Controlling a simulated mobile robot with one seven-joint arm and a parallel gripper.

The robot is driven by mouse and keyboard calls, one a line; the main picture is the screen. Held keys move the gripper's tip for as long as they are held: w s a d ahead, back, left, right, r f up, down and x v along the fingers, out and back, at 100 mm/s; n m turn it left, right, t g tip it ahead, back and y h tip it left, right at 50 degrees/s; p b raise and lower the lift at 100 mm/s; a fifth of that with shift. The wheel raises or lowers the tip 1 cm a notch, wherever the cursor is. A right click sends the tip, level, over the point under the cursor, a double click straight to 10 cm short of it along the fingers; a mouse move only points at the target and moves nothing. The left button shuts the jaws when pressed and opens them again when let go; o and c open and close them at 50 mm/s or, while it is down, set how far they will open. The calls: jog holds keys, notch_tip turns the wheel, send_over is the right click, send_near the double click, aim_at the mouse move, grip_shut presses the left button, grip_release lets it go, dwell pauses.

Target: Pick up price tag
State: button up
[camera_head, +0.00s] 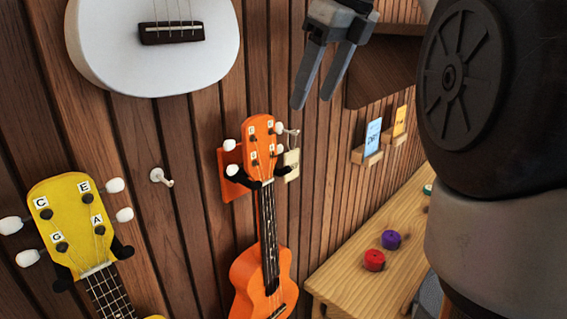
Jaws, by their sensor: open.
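A small cream price tag (291,164) hangs by a string near the head of the orange ukulele (262,265), just right of its tuning pegs. The string seems to loop over a small hook or peg beside the ukulele's head; the exact hanging point is too small to tell. My gripper (313,98) is at the upper middle, pointing down, with its two dark fingers apart and nothing between them. In the picture it is above and slightly right of the tag, apart from it.
A yellow ukulele (75,225) hangs at lower left and a white one (153,60) at upper left. A bare white hook (161,177) sticks out from the wall. A wooden table (345,265) with red (374,260) and purple (391,239) items stands at right, below card holders (368,160).

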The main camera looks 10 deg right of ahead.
jog(key=b, duration=0.2)
send_over(292, 151)
jog(key=s+d, duration=0.1)
jog(key=s, duration=0.1)
notch_tip(292, 151, down, 8)
jog(key=shift+d+x, duration=0.1)
jog(key=shift+x, duration=1.55)
jog(key=shift+d+x, duration=0.15)
jog(key=shift+x, duration=1.55)
jog(key=c, duration=1.1)
jog(key=shift+r, duration=0.15)
